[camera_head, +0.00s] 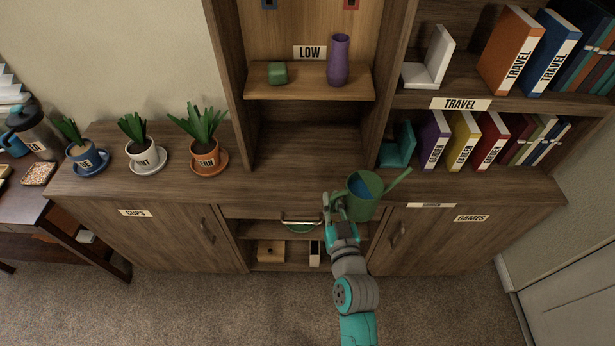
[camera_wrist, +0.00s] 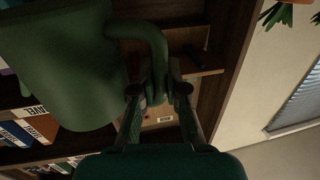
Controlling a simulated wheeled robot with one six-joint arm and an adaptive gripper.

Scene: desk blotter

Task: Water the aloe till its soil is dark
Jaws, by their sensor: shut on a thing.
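A green watering can (camera_head: 362,196) with blue water showing inside is held by its handle in my gripper (camera_head: 328,203), at the cabinet top's front edge. Its spout points right and up. In the wrist view, my fingers (camera_wrist: 157,98) are shut around the can's handle (camera_wrist: 150,42), and the can's body (camera_wrist: 62,62) fills the left. Three spiky plants stand at the left of the cabinet top: one in a blue pot (camera_head: 87,157), one in a white pot (camera_head: 146,157), one in a terracotta pot (camera_head: 205,157). Their labels are too small to read surely; their soil shade is unclear.
The cabinet top (camera_head: 290,185) is clear between the terracotta pot and the can. A tall divider (camera_head: 232,90) rises behind this stretch. A purple vase (camera_head: 338,62) and green block (camera_head: 277,73) sit on the LOW shelf. Books (camera_head: 463,140) stand behind the can's right side.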

